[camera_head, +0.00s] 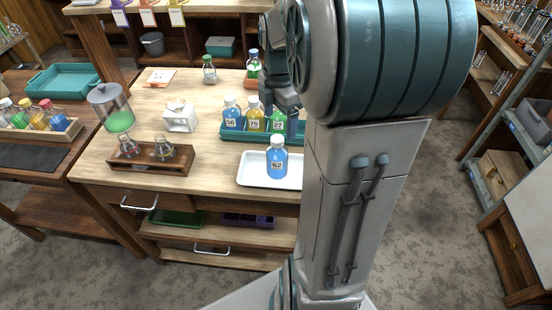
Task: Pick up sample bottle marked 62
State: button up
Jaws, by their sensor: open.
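The sample bottle marked 62 (277,157) is upright, with blue contents and a white cap. Its small label is hard to read but looks like 62. It stands on a white tray (252,181) near the front edge of the wooden bench. My gripper (287,118) is open, behind and above this bottle, close to the bottles in the green rack. It is apart from the blue bottle. My arm hides the right part of the white tray and part of the gripper.
A green rack (232,135) behind the white tray holds blue, yellow and green bottles (277,121). A wooden holder (151,160) with two flasks, a white stand (180,117) and a large jar (113,108) stand left. Bare bench lies between the holder and white tray.

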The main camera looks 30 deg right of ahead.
aim_at(277, 138)
jog(key=f, duration=0.9)
jog(key=shift+a, duration=0.2)
jog(key=shift+w, duration=0.1)
jog(key=c, duration=1.7)
